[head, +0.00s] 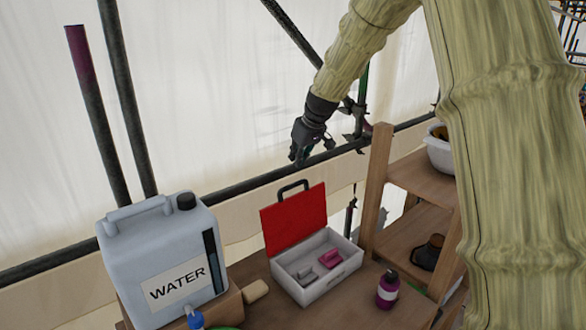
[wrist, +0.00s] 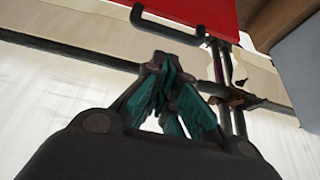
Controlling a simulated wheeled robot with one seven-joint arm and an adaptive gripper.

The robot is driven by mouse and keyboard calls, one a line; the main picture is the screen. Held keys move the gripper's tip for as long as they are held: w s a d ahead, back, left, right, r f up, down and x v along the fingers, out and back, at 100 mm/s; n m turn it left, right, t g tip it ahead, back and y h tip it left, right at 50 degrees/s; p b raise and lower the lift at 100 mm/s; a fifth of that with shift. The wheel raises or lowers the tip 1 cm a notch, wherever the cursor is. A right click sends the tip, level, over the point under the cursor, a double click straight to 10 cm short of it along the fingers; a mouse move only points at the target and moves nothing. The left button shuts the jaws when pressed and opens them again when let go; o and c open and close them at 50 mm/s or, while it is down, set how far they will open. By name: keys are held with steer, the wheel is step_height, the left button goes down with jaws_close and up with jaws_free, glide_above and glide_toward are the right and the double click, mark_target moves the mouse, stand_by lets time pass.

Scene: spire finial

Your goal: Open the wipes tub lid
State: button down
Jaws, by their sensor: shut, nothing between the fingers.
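A white box (head: 318,287) with a red lid (head: 294,222) stands on the wooden table. The lid is raised upright with its black handle on top, and small pink and grey items lie inside. I cannot read the print on its front or tell whether it is the wipes tub. My gripper (head: 311,154) is above and behind the raised lid, apart from it, shut and empty. In the wrist view the teal-padded fingers (wrist: 174,92) are together. The red lid (wrist: 224,16) and its black handle (wrist: 168,24) show at the top edge there.
A large water canister (head: 160,262) stands left of the box, with a beige block (head: 255,291) between them. A purple bottle (head: 388,289) stands at right. A wooden shelf (head: 412,178) holds a white basin (head: 439,154). Scaffold poles (head: 205,210) run behind.

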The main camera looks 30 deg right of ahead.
steer(key=shift+b+v, duration=0.3)
steer(key=shift+v, duration=1)
steer(key=shift+s, duration=0.15)
